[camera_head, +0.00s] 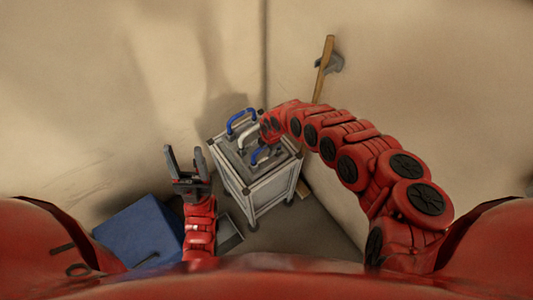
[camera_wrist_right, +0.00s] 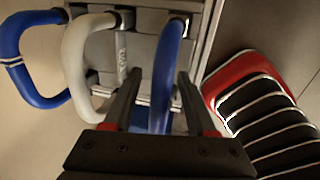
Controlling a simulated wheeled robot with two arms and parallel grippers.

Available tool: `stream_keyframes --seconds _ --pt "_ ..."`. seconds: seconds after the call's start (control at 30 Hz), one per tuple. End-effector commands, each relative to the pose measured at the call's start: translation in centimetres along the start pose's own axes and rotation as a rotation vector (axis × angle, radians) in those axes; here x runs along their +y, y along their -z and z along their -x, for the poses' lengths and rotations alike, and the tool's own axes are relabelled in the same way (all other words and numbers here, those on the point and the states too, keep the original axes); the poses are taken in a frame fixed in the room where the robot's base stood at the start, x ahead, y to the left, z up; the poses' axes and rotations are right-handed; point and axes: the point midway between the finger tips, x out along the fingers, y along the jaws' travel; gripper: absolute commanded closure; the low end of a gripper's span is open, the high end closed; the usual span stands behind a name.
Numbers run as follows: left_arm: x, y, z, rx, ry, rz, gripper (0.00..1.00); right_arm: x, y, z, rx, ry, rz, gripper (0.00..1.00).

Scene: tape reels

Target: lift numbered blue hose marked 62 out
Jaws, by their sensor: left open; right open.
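The cart (camera_head: 268,188) has several hose loops on its top. One blue hose (camera_head: 240,121) is at the back left, a white hose (camera_head: 247,135) is in the middle, and another blue hose (camera_head: 257,154) is at the front right. No number 62 is readable on either blue hose. In the right wrist view, the nearer blue hose (camera_wrist_right: 168,65) runs between the fingers of my open right gripper (camera_wrist_right: 158,77). The white hose (camera_wrist_right: 76,62) and the other blue hose (camera_wrist_right: 22,60) are left of it. My left gripper (camera_head: 184,157) is open and empty, left of the cart.
A blue box (camera_head: 140,232) is on the floor at the lower left, with a grey tray (camera_head: 231,236) beside my left forearm. A wooden-handled tool (camera_head: 325,65) leans at the wall behind the cart. Walls close in behind and right of the cart.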

Motion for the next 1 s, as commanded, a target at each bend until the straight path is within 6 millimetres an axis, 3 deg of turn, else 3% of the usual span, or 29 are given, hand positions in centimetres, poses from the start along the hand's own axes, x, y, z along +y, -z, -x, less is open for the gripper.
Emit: stream_keyframes --seconds 0.2,0.53,1.0 --pt "0.0 0.0 0.0 0.0 0.0 0.0 0.44 0.0 -0.04 -0.02 -0.001 0.0 0.0 0.43" --pt "0.0 0.0 0.0 0.0 0.0 0.0 0.44 0.02 -0.05 0.0 0.0 0.0 -0.001 1.0" --pt "0.0 0.0 0.0 0.0 0.0 0.0 0.44 0.04 -0.06 0.04 0.0 0.0 -0.001 1.0"
